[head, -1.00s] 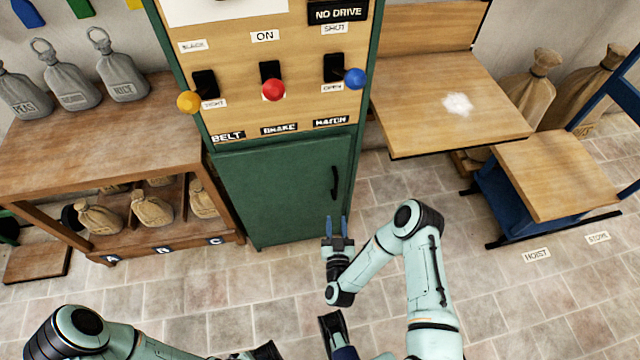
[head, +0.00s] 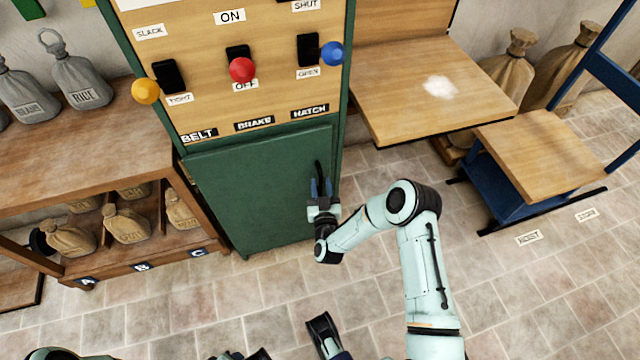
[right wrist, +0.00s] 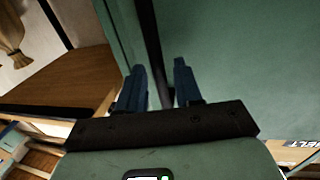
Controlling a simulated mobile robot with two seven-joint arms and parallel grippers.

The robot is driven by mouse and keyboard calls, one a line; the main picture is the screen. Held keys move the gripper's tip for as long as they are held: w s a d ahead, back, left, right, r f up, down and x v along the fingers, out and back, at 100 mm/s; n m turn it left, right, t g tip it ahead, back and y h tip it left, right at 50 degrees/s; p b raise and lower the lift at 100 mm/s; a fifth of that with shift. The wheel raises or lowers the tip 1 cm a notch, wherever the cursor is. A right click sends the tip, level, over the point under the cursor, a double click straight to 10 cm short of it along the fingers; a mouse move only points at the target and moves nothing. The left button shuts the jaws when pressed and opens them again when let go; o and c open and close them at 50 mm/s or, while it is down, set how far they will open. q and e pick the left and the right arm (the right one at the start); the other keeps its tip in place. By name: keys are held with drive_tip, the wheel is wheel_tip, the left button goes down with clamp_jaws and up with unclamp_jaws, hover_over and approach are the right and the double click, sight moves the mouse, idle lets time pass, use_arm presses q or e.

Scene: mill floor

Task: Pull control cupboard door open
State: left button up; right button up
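The green control cupboard door (head: 250,195) is shut under the wooden control panel. Its black upright handle (head: 318,168) is near the door's right edge. My right gripper (head: 321,183) is at the handle's lower part, with its blue fingers apart. In the right wrist view the dark handle (right wrist: 149,40) runs up between the two fingers (right wrist: 160,75), with a visible gap to the right finger. The fingers are not closed on it. Dark parts of my left arm show at the bottom edge of the head view; its finger state is unclear.
The panel has yellow (head: 145,91), red (head: 242,69) and blue (head: 332,53) knobs. A sack shelf (head: 100,150) stands left of the cupboard, a wooden table (head: 430,105) right. A blue-framed hoist platform (head: 545,160) is farther right. The tiled floor (head: 280,285) before the door is clear.

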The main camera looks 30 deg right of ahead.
drive_tip(key=shift+w+d, duration=0.3)
drive_tip(key=shift+w, duration=0.35)
clamp_jaws()
drive_tip(key=shift+s, duration=0.1)
